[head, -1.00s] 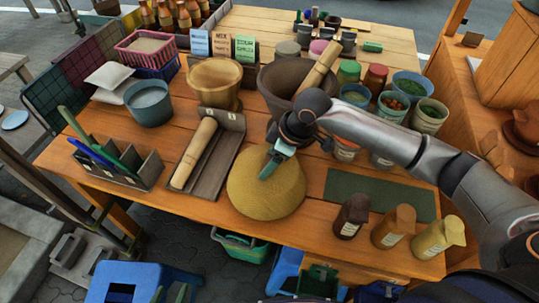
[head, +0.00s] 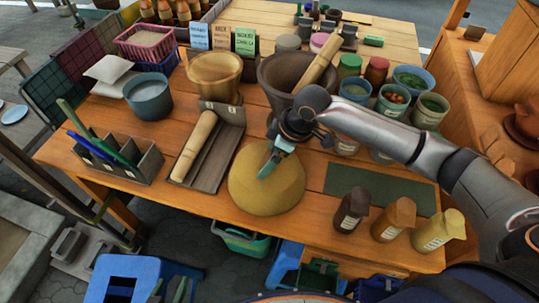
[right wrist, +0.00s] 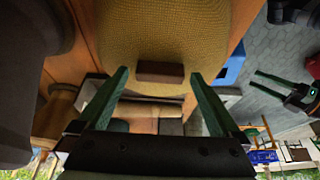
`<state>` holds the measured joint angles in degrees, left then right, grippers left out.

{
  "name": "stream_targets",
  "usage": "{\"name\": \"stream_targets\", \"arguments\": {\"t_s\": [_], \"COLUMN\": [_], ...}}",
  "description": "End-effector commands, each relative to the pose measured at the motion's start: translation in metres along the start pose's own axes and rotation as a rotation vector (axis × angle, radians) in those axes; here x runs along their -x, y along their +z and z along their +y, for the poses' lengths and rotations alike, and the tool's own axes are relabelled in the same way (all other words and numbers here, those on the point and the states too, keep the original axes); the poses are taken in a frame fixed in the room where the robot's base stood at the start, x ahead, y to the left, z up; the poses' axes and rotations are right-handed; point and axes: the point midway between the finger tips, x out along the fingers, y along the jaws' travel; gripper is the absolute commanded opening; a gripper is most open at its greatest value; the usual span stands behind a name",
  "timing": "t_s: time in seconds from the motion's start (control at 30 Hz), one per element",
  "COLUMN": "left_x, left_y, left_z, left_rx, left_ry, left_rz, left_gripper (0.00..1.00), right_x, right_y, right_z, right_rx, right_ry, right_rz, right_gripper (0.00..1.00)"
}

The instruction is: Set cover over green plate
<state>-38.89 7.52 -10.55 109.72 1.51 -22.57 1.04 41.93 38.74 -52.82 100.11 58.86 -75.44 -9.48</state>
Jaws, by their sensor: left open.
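The cover, a yellow woven dome (head: 262,186), sits on the front middle of the wooden table; its brown handle (right wrist: 161,72) shows in the right wrist view. My right gripper (head: 272,166) is at the top of the dome. In the right wrist view its green fingers (right wrist: 160,85) are spread either side of the handle, with gaps showing. A flat dark green rectangle (head: 375,189) lies right of the dome; no round green plate shows, and anything under the dome is hidden. My left gripper (head: 169,288) is open and empty at the bottom of the head view.
A grey tray with a rolling pin (head: 194,146) lies close left of the dome. A large dark mortar (head: 290,85) stands behind it. Three small bags (head: 396,219) stand at the front right, before the green rectangle. A blue stool (head: 140,280) is below.

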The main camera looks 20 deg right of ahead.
Motion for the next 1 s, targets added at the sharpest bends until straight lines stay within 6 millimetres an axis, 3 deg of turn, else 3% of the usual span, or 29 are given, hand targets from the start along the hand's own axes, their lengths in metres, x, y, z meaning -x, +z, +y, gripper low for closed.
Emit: {"name": "stream_targets", "arguments": {"t_s": [0.27,0.7,1.0], "left_x": [0.0,0.003,0.004], "left_y": [-0.001,-0.004,-0.004], "left_z": [0.0,0.0,0.0], "left_rx": [0.0,0.0,0.0], "left_ry": [0.0,0.0,0.0], "left_rz": [0.001,0.0,0.0], "left_gripper": [0.6,0.6,0.6], "right_x": [0.007,0.094,0.124], "right_y": [0.001,0.0,0.0], "right_z": [0.001,0.001,0.0], "right_rx": [-0.001,0.001,0.0], "right_ry": [0.002,0.004,0.0], "right_rz": [-0.001,0.001,0.0], "right_gripper": [1.0,1.0,1.0]}}
